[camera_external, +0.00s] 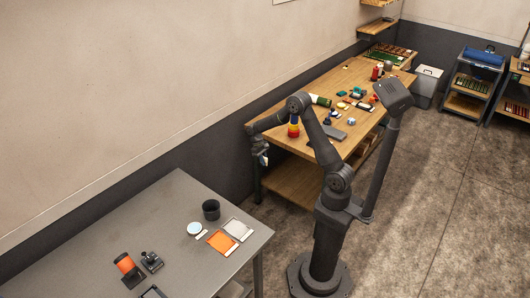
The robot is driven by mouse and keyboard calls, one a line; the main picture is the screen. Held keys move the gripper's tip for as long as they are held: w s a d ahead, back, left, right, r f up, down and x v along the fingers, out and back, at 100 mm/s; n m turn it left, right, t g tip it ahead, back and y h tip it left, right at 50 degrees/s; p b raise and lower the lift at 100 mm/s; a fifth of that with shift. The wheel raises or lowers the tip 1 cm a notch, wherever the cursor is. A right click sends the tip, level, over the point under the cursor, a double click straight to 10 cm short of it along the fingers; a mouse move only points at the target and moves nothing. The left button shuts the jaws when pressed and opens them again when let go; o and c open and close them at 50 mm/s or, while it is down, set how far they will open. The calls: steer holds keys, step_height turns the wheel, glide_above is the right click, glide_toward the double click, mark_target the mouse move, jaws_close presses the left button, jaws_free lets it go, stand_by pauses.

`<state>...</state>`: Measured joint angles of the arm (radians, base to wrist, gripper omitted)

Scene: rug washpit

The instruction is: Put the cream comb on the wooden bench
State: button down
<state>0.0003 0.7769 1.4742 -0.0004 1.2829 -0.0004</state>
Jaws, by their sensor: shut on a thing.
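The wooden bench (352,77) runs along the wall at the back, with many small things on its top. My gripper (263,160) points down by the bench's left end. In the picture it lies below the level of the bench top, in front of the bench leg. It is shut on a small pale thing, too small here to make out as the cream comb. I cannot make out a cream comb anywhere else.
A grey table (120,232) at the lower left holds a dark cup (211,210), an orange square (222,242) and a pale square (238,229). On the bench, a colourful stacked thing (293,127) stands near my arm. The bench's left end looks mostly bare.

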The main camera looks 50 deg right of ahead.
step_height(320, 180, up, 16)
steer(key=w+a+f+m+y, duration=0.15)
steer(key=a+m, duration=0.25)
steer(key=a, duration=1.1)
steer(key=w+a+m+y, duration=0.2)
steer(key=w+a+m, duration=0.15)
steer(key=a, duration=1.25)
steer(key=s+a+r+m+t, duration=0.1)
steer(key=s+a+m, duration=0.25)
steer(key=a, duration=0.65)
steer(key=s+a+m+t+y, duration=0.15)
steer(key=s+a, duration=0.35)
steer(key=a, duration=0.5)
steer(key=s+a+r+m+t, duration=0.1)
steer(key=s+a+m, duration=0.3)
steer(key=a, duration=0.6)
steer(key=f, duration=0.5)
steer(key=shift+s+a+f, duration=0.2)
steer(key=shift+s+f, duration=0.05)
steer(key=shift+s, duration=0.05)
